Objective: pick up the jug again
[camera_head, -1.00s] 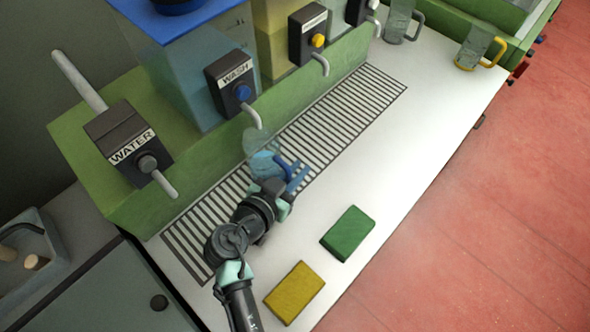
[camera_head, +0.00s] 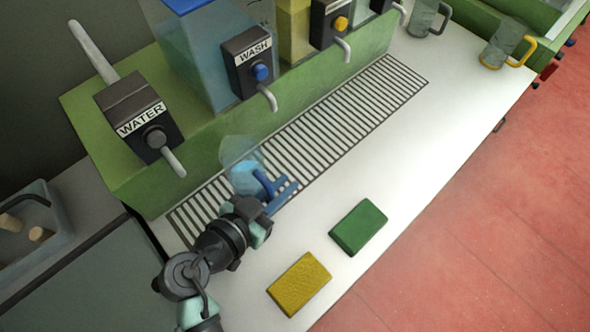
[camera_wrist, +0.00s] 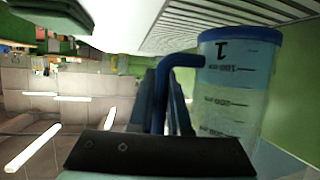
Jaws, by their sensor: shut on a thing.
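The jug (camera_head: 238,152) is clear, with a blue handle (camera_head: 264,183) and some blue showing in it. It is in front of the bench, over or on the slatted grille (camera_head: 335,115); I cannot tell whether it touches the slats. My gripper (camera_head: 280,195) is shut on the handle, with its blue fingers to either side. In the wrist view the jug (camera_wrist: 237,95) shows black measuring marks and a blue rim, and the handle (camera_wrist: 172,62) runs between the fingers (camera_wrist: 165,105).
The WATER tap (camera_head: 172,160) and WASH tap (camera_head: 268,98) stick out from the green bench behind. A green block (camera_head: 358,227) and a yellow block (camera_head: 299,283) lie on the white counter. Two mugs (camera_head: 425,17) (camera_head: 500,42) stand at the far right. The counter's middle is clear.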

